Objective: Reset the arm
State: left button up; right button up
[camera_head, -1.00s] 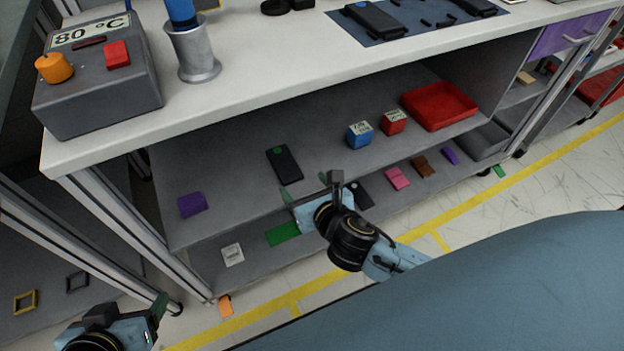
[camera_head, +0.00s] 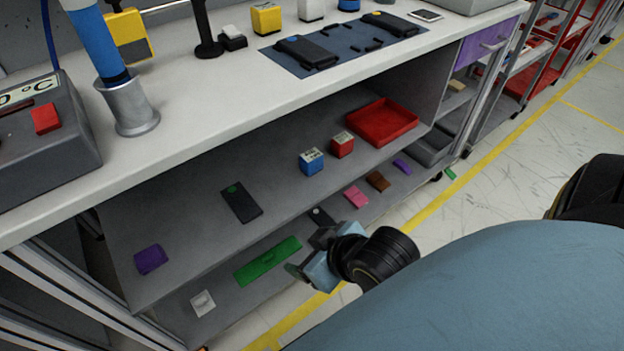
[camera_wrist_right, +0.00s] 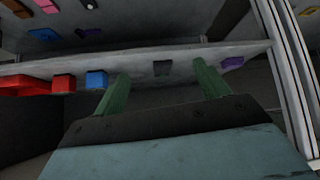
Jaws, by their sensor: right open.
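My right gripper (camera_head: 305,262) is in front of the lower shelves of the workbench, low in the head view. In the right wrist view its two green fingers (camera_wrist_right: 161,82) stand wide apart with nothing between them. The fingers point toward the shelf and touch none of its objects. A black device (camera_head: 241,202) lies on the middle shelf, beyond the gripper. It also shows between the fingers in the wrist view (camera_wrist_right: 163,68), farther off. My left gripper is outside the head view.
A blue cube (camera_head: 311,161), a red cube (camera_head: 342,145), a red tray (camera_head: 382,122) and a purple block (camera_head: 151,259) are on the middle shelf. A green board (camera_head: 268,261) and several small parts lie on the bottom shelf.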

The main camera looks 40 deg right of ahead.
jog(key=shift+s+m, duration=0.1)
jog(key=shift+m, duration=0.2)
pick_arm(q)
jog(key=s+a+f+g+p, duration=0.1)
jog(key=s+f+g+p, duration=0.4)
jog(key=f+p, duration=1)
pick_arm(e)
jog(key=s+d+f+g+p, duration=0.2)
jog(key=s+f+g+p, duration=0.3)
jog(key=f, duration=0.6)
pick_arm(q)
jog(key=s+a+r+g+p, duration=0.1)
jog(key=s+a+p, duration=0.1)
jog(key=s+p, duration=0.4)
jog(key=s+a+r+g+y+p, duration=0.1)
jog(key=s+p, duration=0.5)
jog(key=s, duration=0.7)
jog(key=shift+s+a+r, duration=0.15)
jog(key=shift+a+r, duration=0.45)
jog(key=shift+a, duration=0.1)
pick_arm(e)
jog(key=s+d+g, duration=0.1)
jog(key=s, duration=0.8)
jog(key=s+d+g+h, duration=0.1)
jog(key=s+d, duration=0.1)
jog(key=s, duration=0.8)
jog(key=shift+s+d+f, duration=0.15)
jog(key=shift+d+f, duration=0.1)
jog(key=shift+f, duration=0.1)
